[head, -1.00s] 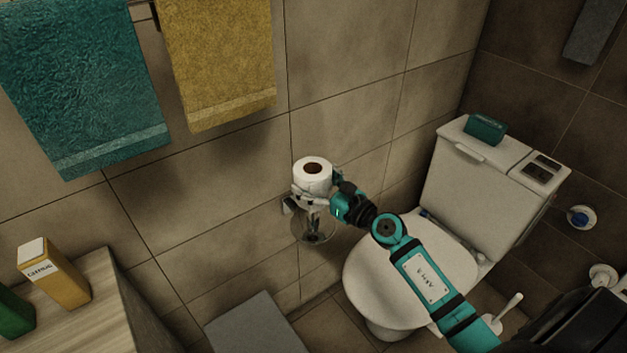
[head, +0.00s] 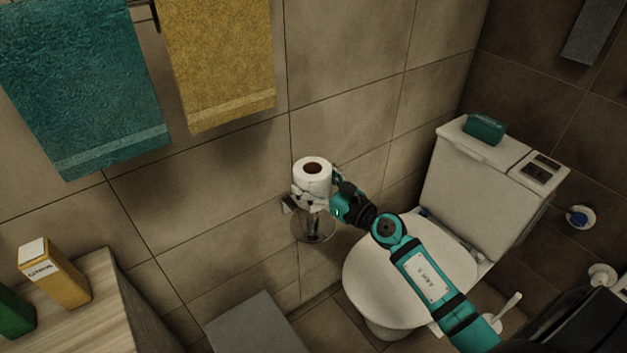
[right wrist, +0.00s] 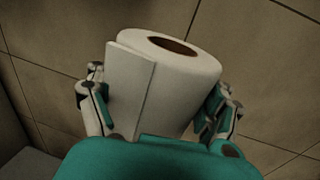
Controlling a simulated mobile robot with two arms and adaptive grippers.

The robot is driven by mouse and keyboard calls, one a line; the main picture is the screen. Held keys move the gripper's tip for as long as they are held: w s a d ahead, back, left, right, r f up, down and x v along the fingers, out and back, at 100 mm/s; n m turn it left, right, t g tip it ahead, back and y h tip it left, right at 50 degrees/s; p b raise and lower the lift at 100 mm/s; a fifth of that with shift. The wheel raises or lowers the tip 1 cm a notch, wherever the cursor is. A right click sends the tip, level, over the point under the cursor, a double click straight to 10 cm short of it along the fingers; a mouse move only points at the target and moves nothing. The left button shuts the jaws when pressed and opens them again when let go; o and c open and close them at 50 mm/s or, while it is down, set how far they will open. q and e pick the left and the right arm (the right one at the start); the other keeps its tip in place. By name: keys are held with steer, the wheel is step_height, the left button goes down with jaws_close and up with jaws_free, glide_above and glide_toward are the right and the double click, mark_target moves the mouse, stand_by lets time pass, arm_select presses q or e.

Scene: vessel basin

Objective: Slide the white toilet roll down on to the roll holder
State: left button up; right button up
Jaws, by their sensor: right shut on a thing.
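The white toilet roll (head: 312,172) is upright, its brown core opening facing up. My right gripper (head: 316,196) is shut on the roll, and the right wrist view shows its fingers on both sides of the roll (right wrist: 170,85). The roll holder (head: 313,232) is on the wall below the roll, with a round metal plate and an upright post. The roll is above the plate, and the post's upper part is hidden by the roll and gripper. I cannot tell whether the post is inside the core. My left gripper is not in view.
A toilet (head: 410,270) with a closed lid stands to the right. A teal towel (head: 85,90) and a yellow towel (head: 220,70) hang at upper left. A yellow carton (head: 55,275) stands on a wooden counter (head: 95,315) at lower left. A grey box-like surface (head: 255,325) is below.

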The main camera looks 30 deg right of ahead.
steer(key=shift+f+b, duration=1.85)
steer(key=shift+f, duration=0.05)
steer(key=shift+f+b, duration=1)
steer(key=shift+f, duration=0.05)
steer(key=shift+f+b, duration=1.05)
steer(key=shift+f, duration=0.1)
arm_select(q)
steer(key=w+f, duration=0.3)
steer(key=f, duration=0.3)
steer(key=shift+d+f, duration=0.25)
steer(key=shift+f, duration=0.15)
arm_select(e)
steer(key=shift+f, duration=0.1)
